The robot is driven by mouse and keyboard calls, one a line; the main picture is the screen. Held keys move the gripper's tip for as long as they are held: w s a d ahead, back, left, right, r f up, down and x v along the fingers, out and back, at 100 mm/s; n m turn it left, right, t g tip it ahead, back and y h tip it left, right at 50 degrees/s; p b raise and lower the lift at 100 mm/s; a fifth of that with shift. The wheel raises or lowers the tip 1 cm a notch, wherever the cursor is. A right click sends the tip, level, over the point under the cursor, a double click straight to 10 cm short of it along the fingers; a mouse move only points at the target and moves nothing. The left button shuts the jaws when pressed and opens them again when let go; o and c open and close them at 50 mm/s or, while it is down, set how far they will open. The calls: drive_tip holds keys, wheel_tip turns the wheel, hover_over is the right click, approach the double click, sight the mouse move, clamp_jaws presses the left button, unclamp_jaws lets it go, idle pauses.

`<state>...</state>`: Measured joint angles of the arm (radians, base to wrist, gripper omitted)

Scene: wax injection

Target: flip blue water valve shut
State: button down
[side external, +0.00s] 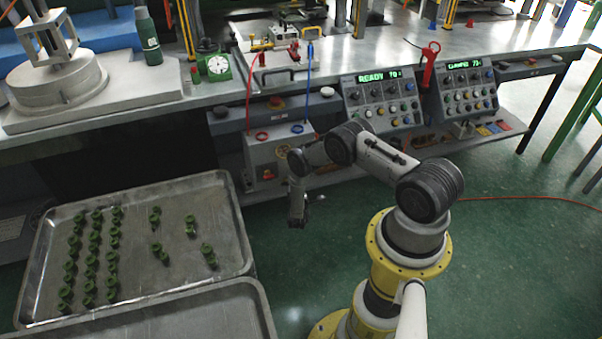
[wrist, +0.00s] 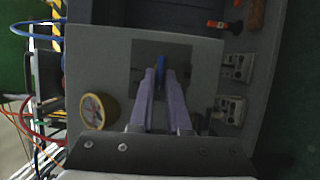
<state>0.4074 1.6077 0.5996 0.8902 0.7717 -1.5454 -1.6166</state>
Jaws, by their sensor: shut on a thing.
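The blue water valve handle (wrist: 161,63) shows in the wrist view as a narrow blue lever on a dark square plate (wrist: 178,57). My gripper (wrist: 161,76) has one finger on each side of the lever and is shut on it. The fingers hide the lower part of the lever. In the side external view my wrist is in front of the grey valve box (side external: 262,152) under the bench. There the blue lever and my fingertips cannot be made out.
A round gauge (wrist: 98,110) sits on the box face, left of my fingers. Blue and red hoses run by the box. Control panels (side external: 382,97) stand to its right. A metal tray (side external: 215,192) with green parts lies at the left.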

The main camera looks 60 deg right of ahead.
drive_tip(key=c, duration=0.9)
unclamp_jaws()
drive_tip(key=shift+c, duration=0.2)
drive_tip(key=v, duration=1.4)
drive_tip(key=shift+d+f, duration=0.1)
